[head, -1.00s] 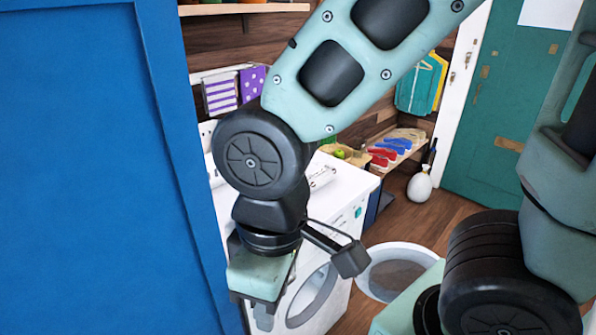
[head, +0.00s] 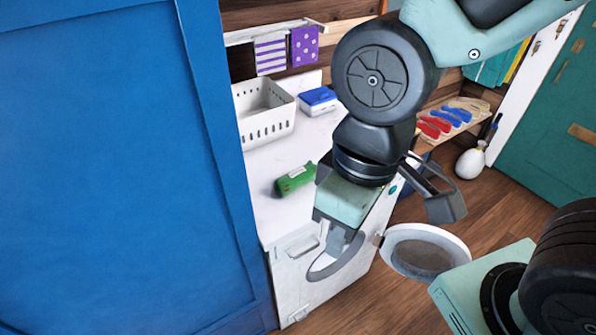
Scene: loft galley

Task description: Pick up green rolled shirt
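A green rolled shirt (head: 296,179) with a pale patch on its front lies on the white top of the washing machine (head: 270,217), near its front part. My gripper (head: 340,243) points downward at the front of the machine, to the right of the shirt and lower in the picture. The two are apart in the picture.
A white slotted basket (head: 264,113) and a blue-and-white box (head: 318,100) stand behind the shirt. A tall blue panel (head: 110,170) fills the left side. The round machine door (head: 425,250) stands open at right. Shoes (head: 445,119) lie on a bench behind.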

